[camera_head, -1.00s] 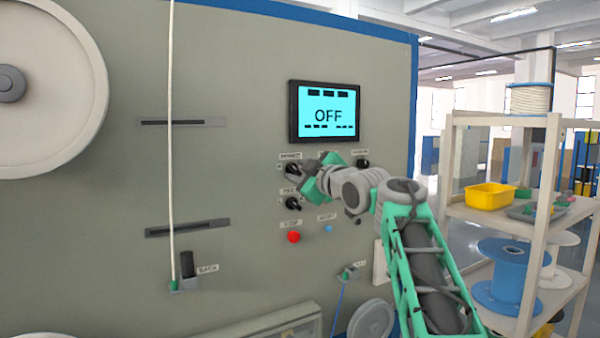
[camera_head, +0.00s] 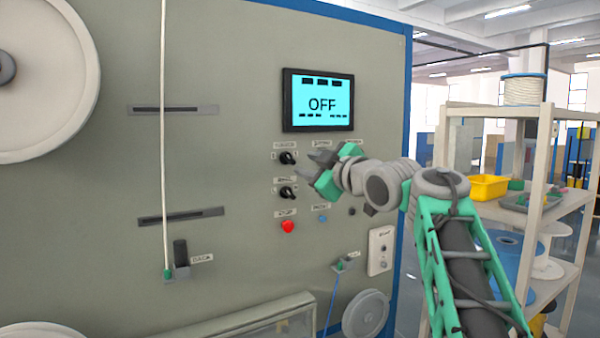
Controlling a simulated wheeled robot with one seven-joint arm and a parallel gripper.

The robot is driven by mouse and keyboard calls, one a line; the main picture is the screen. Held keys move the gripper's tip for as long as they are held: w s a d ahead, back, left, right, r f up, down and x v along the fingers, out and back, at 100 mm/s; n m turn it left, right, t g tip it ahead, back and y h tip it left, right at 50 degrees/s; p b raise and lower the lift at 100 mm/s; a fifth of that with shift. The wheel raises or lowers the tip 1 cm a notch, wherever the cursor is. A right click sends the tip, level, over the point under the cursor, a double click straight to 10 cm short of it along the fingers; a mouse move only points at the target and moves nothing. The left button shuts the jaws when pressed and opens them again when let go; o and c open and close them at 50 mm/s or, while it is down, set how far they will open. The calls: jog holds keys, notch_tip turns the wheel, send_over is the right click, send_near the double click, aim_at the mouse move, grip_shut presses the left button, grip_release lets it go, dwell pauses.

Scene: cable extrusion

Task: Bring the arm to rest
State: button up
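My gripper (camera_head: 316,168) is in front of the control panel, just right of the two black rotary knobs, the upper knob (camera_head: 287,158) and the lower knob (camera_head: 288,192). Its two dark fingers are spread apart, with nothing seen between them. The fingers point left, and it seems clear of the knobs, though the exact gap is hard to tell. My green and grey arm reaches up from the lower right and hides part of the panel's right side. The screen (camera_head: 321,102) above the gripper reads "OFF".
A red button (camera_head: 288,227) and a small blue button (camera_head: 322,219) sit below the knobs. A white cable (camera_head: 163,120) hangs at the left beside a large reel (camera_head: 60,100). On the right, a shelf rack (camera_head: 540,150) holds a yellow bin (camera_head: 488,187) and a blue spool (camera_head: 500,262).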

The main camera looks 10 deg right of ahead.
jog(key=s+a+f+m+g+h+p, duration=0.2)
jog(key=s+f+m+g+p, duration=0.15)
jog(key=f, duration=0.45)
jog(key=s+a+f+m+g+h+p, duration=0.1)
jog(key=s+f+m+g+p, duration=0.3)
jog(key=f, duration=0.5)
jog(key=s+f+m+g+h+p, duration=0.1)
jog(key=s+f+m+g+p, duration=0.1)
jog(key=s+f, duration=0.7)
jog(key=s+f+m+g+h+p, duration=0.1)
jog(key=s+f+m+g+p, duration=0.1)
jog(key=s+f, duration=0.8)
jog(key=s+m+g, duration=0.1)
jog(key=s+g, duration=0.1)
jog(key=s, duration=0.3)
jog(key=shift+f+h, duration=0.3)
jog(key=shift+d, duration=0.1)
